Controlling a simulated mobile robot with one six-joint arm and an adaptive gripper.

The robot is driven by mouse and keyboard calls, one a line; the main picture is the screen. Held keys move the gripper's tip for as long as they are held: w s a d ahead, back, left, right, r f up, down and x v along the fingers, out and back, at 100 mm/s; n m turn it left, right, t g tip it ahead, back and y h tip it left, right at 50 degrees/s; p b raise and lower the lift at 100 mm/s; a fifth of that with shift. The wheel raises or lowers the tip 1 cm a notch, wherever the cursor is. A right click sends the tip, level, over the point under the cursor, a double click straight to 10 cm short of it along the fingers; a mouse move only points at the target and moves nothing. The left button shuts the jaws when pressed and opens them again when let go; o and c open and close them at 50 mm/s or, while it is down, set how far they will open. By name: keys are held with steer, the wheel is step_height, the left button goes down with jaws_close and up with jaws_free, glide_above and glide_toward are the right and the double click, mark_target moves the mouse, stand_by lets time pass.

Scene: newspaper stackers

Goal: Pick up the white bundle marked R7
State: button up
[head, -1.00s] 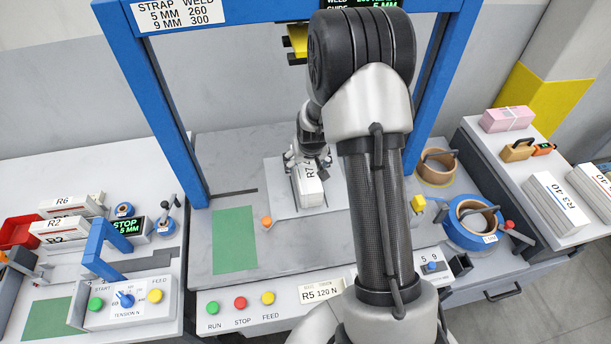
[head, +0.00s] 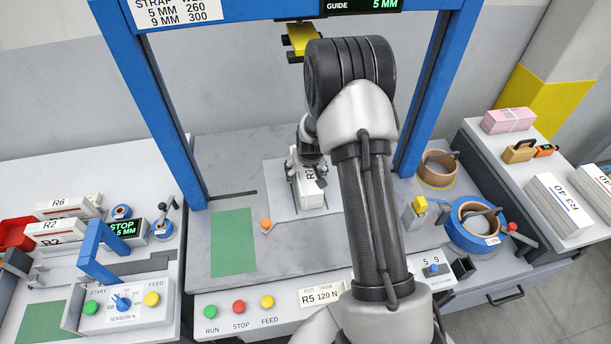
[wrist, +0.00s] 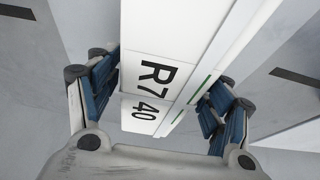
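The white bundle marked R7 (head: 311,197) lies on a pale plate in the middle of the bench. In the wrist view its top, lettered "R740" (wrist: 152,90), fills the centre, with green stripes along its right side. My gripper (head: 307,172) is low over the far part of the bundle and hides some of its label. In the wrist view my gripper (wrist: 160,105) has its blue-padded fingers on either side of the bundle. The left pads are very close to it, and a slim gap shows at the right, so the fingers look open around it.
A blue frame (head: 145,90) arches over the bench, with a yellow part (head: 302,38) above. An orange knob (head: 266,224) and green mat (head: 233,241) lie left of the plate. Tape rolls (head: 474,224) stand right. Other white bundles (head: 556,207) are on side tables.

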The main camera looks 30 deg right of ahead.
jaws_close()
steer(key=shift+w+r, duration=0.1)
steer(key=shift+r, duration=0.05)
stand_by(0.8)
